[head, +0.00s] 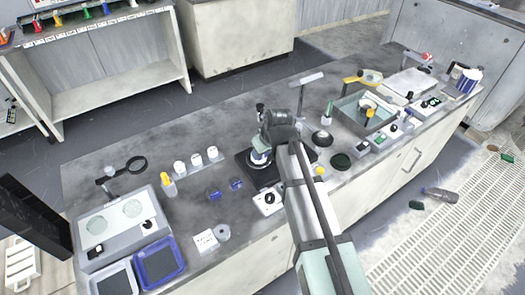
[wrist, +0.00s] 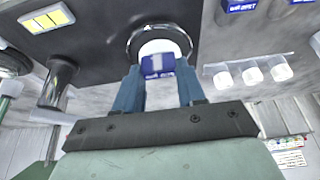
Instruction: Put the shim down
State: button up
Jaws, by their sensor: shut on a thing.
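My gripper (wrist: 159,76) has its two blue fingers shut on a small blue block with a pale label, the shim (wrist: 158,66). In the wrist view the shim sits between the fingertips, in front of a white round piece (wrist: 161,46) inside a dark shiny ring (wrist: 133,43). In the head view my gripper (head: 260,158) is over the black base plate (head: 243,163) at mid-bench, and my arm hides much of it. I cannot tell whether the shim touches the white piece.
Two similar blue blocks (head: 214,193) lie left of the plate. Behind them stands a rack of white cups (head: 197,160). A white device with a black knob (head: 268,199) is close in front. A grey twin-disc unit (head: 122,222) and blue tray (head: 177,248) are at left.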

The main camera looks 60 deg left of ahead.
jog(key=shift+f, duration=0.1)
jog(key=o, duration=1)
jog(key=shift+o, duration=0.2)
jog(key=v, duration=1.2)
